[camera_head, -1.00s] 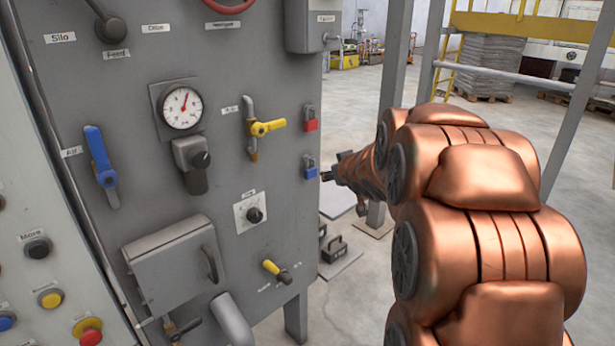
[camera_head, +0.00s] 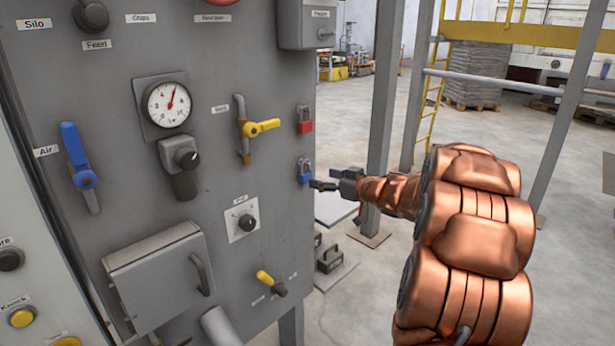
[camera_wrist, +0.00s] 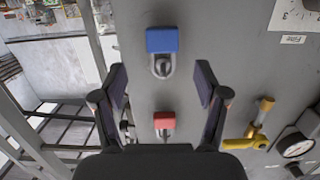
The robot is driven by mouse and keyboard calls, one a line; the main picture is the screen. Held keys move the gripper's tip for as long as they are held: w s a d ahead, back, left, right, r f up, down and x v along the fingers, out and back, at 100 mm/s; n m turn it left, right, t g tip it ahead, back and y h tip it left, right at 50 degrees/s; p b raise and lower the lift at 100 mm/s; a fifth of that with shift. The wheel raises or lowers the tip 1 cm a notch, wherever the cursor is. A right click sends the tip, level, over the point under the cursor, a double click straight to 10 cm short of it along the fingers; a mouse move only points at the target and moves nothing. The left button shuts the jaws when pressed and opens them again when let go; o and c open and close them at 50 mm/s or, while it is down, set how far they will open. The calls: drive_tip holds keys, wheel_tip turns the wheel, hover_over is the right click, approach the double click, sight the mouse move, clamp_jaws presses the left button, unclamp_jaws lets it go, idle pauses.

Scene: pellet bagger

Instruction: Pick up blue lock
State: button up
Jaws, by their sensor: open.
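The blue lock (camera_head: 304,174) hangs near the right edge of the grey panel, below a red lock (camera_head: 305,124). In the wrist view the blue lock (camera_wrist: 162,40) is at the top middle with its grey shackle below it, so the picture is turned over. My gripper (camera_head: 317,183) is just right of the blue lock in the head view. In the wrist view my gripper (camera_wrist: 160,80) is open and empty, with one finger to each side and the blue lock just beyond the gap between the tips. I cannot tell whether a finger touches it.
The red lock (camera_wrist: 164,121) shows between the fingers in the wrist view. A yellow valve handle (camera_head: 263,127) is left of the locks on the panel. A grey post (camera_head: 386,110) stands behind my gripper. Floor to the right is open.

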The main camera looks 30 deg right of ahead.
sight(308, 174)
drive_tip(key=shift+a+x, duration=0.2)
drive_tip(key=shift+x, duration=2.95)
drive_tip(key=shift+r, duration=0.2)
drive_tip(key=c, duration=1.2)
